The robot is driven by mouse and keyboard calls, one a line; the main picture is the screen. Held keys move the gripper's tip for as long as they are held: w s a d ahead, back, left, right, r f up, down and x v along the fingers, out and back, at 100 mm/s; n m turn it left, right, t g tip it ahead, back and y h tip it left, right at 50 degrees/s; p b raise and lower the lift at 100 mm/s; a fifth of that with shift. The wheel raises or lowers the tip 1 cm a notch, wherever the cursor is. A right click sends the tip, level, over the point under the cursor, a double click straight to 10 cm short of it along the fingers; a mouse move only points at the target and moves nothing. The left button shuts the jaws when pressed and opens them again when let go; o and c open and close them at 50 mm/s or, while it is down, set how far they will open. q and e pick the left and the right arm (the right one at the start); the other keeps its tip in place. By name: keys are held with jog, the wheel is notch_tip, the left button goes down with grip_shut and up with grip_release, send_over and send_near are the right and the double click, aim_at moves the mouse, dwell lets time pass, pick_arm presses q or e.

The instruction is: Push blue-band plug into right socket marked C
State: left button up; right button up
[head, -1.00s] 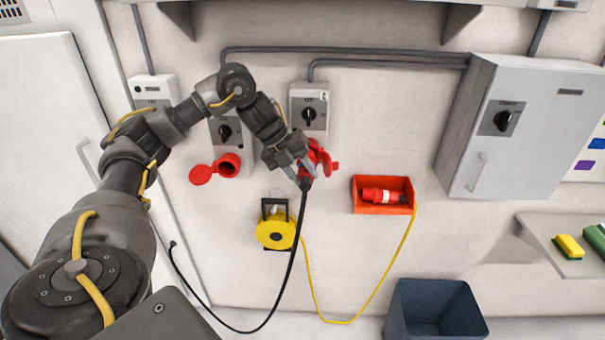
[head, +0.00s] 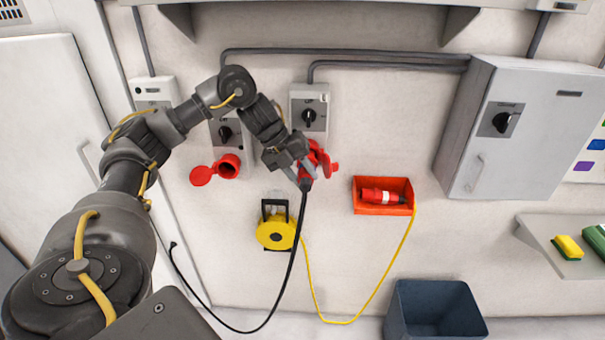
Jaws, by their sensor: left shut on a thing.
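My left gripper (head: 301,174) is shut on a plug (head: 306,184) with a black cable, at the right socket (head: 317,154). The plug's red and dark body shows only in part between the fingers; its band colour is hidden. The red socket sits under a grey switch box (head: 309,108), with its red lid open to the right. The gripper covers the plug's front, so I cannot tell how deep it sits in the socket. The letter marking is too small to read. My right gripper is not in view.
The left red socket (head: 229,166) has its lid hanging open. A red bin (head: 384,210) on the wall holds a red plug (head: 382,196) with a yellow cable. A yellow reel (head: 276,232) hangs below. A dark crate (head: 433,310) stands at lower right.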

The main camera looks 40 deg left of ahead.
pick_arm(q)
jog(key=shift+w+a+p, duration=0.4)
jog(key=shift+w+a, duration=0.1)
jog(key=shift+w, duration=0.15)
dwell(0.6)
dwell(0.8)
jog(key=shift+w+a+r+p, duration=0.15)
jog(key=shift+w+a+p, duration=0.4)
jog(key=shift+w+p, duration=0.15)
dwell(0.8)
jog(key=o, duration=0.5)
jog(key=shift+w, duration=0.1)
jog(key=o, duration=0.8)
jog(key=p+v, duration=0.1)
jog(key=v, duration=0.9)
jog(key=shift+s+a+r+p, duration=0.15)
jog(key=shift+s+a+p, duration=0.1)
jog(key=shift+p, duration=0.15)
